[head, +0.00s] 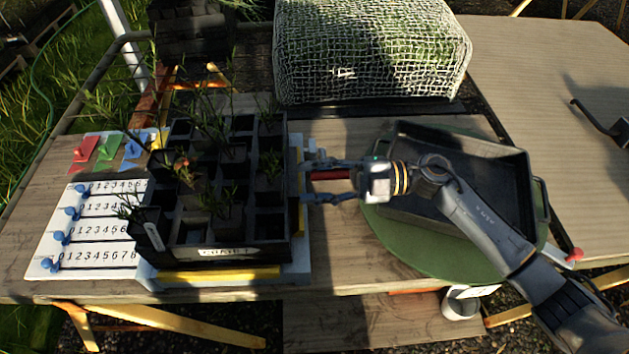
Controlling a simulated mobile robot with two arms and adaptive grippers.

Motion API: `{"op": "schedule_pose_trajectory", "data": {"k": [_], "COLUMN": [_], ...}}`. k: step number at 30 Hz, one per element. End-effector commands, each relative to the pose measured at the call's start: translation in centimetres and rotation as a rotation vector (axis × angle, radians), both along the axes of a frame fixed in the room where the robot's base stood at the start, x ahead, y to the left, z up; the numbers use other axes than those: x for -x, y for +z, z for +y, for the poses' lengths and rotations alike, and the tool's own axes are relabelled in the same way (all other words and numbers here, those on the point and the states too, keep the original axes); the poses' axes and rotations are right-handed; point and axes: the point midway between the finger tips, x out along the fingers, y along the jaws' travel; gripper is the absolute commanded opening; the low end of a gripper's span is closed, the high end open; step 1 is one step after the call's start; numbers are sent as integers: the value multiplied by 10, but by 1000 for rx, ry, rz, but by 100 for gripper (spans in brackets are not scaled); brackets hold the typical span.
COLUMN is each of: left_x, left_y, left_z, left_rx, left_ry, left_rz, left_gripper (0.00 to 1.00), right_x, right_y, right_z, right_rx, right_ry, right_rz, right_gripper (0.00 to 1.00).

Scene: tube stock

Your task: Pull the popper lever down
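A black tray of square cells with seedlings (214,254) sits on a pale frame (300,258) with yellow strips on the table. A short red bar (329,174), which looks like the popper lever's grip, sticks out at the frame's right side. My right gripper (313,181) reaches in from the right, its fingers apart, one above and one below the red bar in the picture. A gap shows between the bar and the lower finger; I cannot tell whether the upper finger touches it. My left gripper is not in view.
An empty dark tray (515,165) stands on a green round board (385,222) under my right arm. A white number board (88,231) with blue pegs lies left. A net-wrapped bale (372,50) stands behind. A red knob (575,255) is at right.

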Motion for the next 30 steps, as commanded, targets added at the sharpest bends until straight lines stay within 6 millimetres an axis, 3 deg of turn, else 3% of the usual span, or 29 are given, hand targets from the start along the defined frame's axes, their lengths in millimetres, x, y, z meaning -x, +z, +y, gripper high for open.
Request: {"op": "schedule_pose_trajectory", "data": {"k": [9,15,30], "left_x": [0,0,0], "left_y": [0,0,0], "left_z": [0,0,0], "left_rx": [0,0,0], "left_ry": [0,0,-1], "left_rz": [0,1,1], "left_gripper": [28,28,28], "right_x": [0,0,0], "right_y": [58,86,95], "right_z": [0,0,0], "right_rx": [1,2,-1], "right_ry": [2,1,1], "right_rz": [-7,-4,0], "right_gripper": [43,43,43]}}
